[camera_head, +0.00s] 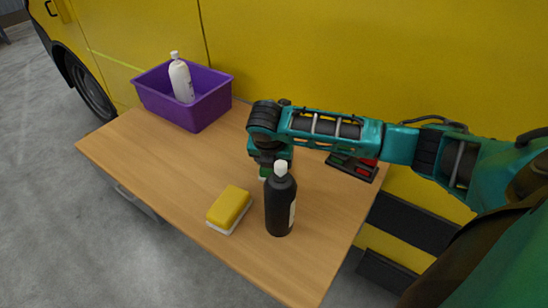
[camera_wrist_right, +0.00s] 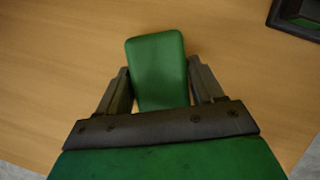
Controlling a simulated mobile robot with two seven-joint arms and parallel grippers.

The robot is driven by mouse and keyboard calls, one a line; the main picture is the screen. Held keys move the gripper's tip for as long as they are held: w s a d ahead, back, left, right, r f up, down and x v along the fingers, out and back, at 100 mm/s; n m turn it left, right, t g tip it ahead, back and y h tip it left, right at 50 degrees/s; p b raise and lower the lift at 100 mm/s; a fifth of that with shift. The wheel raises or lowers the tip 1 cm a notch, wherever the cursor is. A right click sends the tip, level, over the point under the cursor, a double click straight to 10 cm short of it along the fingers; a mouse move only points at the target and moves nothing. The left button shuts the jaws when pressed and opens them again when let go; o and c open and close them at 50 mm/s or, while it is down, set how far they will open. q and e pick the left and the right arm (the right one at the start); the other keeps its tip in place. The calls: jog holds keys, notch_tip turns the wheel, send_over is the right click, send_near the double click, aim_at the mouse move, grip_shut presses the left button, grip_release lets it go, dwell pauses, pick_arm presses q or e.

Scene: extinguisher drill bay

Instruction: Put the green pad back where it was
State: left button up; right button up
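The green pad (camera_wrist_right: 158,70) is a rounded block between the two fingers of my right gripper (camera_wrist_right: 160,84) in the right wrist view. The fingers press close along both its sides, so the gripper looks shut on it. In the head view, my right gripper (camera_head: 268,160) points down over the table behind the black bottle. Only a small bit of the pad (camera_head: 264,172) shows there, with a pale underside. Whether it touches the tabletop is hard to tell. My left gripper is not in view.
A black bottle (camera_head: 280,208) with a white cap stands just in front of the gripper. A yellow sponge (camera_head: 230,206) lies to its left. A purple bin (camera_head: 205,111) holds a white bottle (camera_head: 181,80). A dark tray (camera_head: 351,174) with green and red items sits behind my arm. The table's (camera_head: 160,160) left middle is clear.

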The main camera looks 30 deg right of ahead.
jog(key=o, duration=0.4)
jog(key=v, duration=1.2)
jog(key=shift+r, duration=0.1)
